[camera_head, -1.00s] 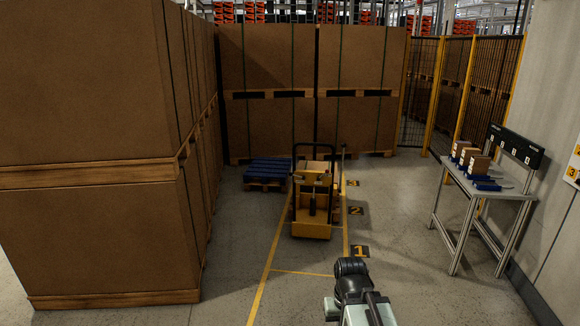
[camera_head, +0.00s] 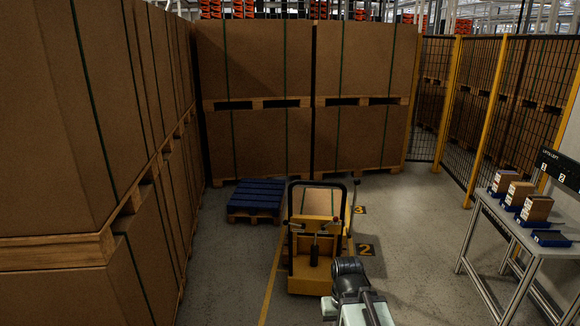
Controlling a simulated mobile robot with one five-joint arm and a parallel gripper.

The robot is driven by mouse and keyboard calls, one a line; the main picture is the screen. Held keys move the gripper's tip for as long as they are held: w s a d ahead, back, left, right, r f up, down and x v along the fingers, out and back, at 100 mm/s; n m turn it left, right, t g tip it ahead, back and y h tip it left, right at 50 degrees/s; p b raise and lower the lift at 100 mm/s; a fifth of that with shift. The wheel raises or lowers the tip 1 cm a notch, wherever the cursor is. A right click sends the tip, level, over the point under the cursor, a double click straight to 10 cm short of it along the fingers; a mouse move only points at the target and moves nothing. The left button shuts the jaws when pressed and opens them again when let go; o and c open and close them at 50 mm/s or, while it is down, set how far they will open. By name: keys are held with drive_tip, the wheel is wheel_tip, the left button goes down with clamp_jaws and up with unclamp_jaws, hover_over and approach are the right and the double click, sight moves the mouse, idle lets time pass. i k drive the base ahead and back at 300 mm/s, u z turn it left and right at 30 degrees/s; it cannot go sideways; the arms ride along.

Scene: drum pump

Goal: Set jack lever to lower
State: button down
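A yellow pallet jack or lift cart (camera_head: 311,274) with a black loop handle (camera_head: 290,205) stands ahead on the floor, just right of the picture's middle. A small dark lever with a reddish tip (camera_head: 335,220) shows near its top, but its setting is too small to tell. A brown box (camera_head: 322,200) shows through the loop. My arm shows at the bottom, in front of the cart's lower right. Its fingers cannot be made out, and I cannot tell whether it touches anything.
A blue pallet (camera_head: 256,198) lies behind the cart to the left. Tall stacks of brown cartons (camera_head: 60,110) line the left and back. A workbench (camera_head: 515,224) with small boxes stands at the right, before a yellow-posted fence (camera_head: 487,120). Floor between cart and bench is free.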

sight(335, 219)
drive_tip(key=i, duration=2.15)
drive_tip(key=u, duration=1.95)
